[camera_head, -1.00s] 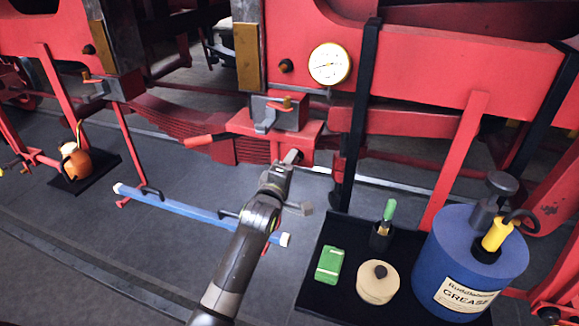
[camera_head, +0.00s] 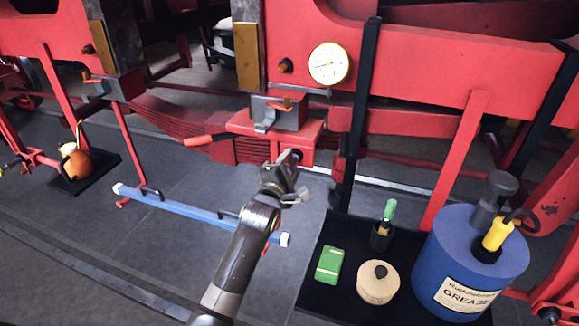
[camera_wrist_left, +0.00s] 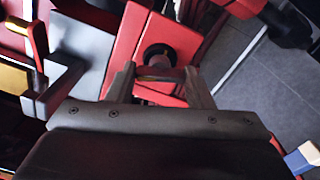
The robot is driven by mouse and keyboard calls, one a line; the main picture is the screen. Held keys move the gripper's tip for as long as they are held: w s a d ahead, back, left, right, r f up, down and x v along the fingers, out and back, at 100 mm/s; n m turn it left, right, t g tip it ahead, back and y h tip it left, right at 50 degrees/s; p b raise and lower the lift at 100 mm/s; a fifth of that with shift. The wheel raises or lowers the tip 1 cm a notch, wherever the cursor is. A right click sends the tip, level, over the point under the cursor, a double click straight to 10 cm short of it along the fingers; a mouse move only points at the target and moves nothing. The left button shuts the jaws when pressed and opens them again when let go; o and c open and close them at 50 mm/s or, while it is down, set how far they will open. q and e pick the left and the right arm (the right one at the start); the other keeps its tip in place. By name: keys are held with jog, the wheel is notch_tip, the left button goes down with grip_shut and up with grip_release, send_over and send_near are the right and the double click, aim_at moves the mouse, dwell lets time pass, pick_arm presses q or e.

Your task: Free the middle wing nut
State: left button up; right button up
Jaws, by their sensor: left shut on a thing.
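My right gripper is not in view.
A round white gauge (camera_head: 329,63) sits above on the red frame. A black tray (camera_head: 325,290) at the lower right holds a green box (camera_head: 329,265), a beige tin (camera_head: 378,283) and a blue grease drum (camera_head: 470,250).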

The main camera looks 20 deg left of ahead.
pick_arm(q)
jog(key=shift+r, duration=0.1)
jog(key=o, duration=1)
jog(key=shift+s+a+b, duration=0.2)
jog(key=shift+s+b, duration=0.75)
jog(key=shift+s, duration=3.4)
jog(key=shift+s+a+b, duration=0.15)
jog(key=shift+s+b, duration=0.8)
jog(key=shift+s, duration=3.4)
jog(key=shift+f, duration=0.2)
